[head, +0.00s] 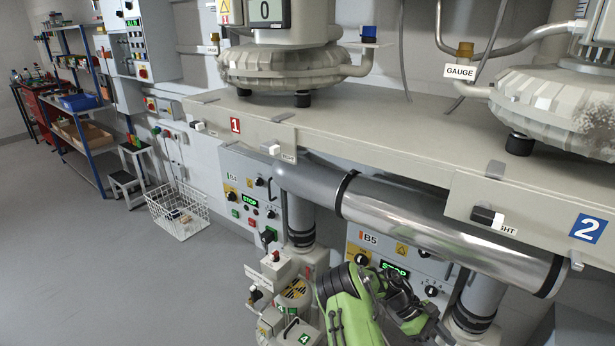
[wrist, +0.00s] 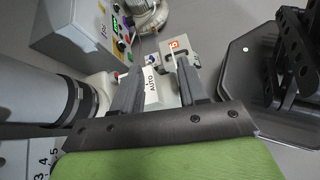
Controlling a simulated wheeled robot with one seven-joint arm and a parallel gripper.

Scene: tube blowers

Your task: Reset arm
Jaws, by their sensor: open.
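My arm (head: 345,310), green with black joints, shows at the bottom middle of the head view, in front of the lower control panels. In the wrist view my gripper (wrist: 158,66) has its two dark fingers apart with nothing held between them. Behind the fingers is a pale part labelled AUTO (wrist: 152,88); I cannot tell whether the fingers touch it. Its lower part is hidden by the gripper's black base. I cannot make out the gripper's fingers in the head view.
A long metal pipe (head: 430,235) runs under the bench (head: 370,130) near my arm. Control panel B5 (head: 410,265) stands behind it. A white unit (head: 285,290) stands left of the arm. A wire basket (head: 178,212) is on the floor. The grey floor (head: 90,270) at left is clear.

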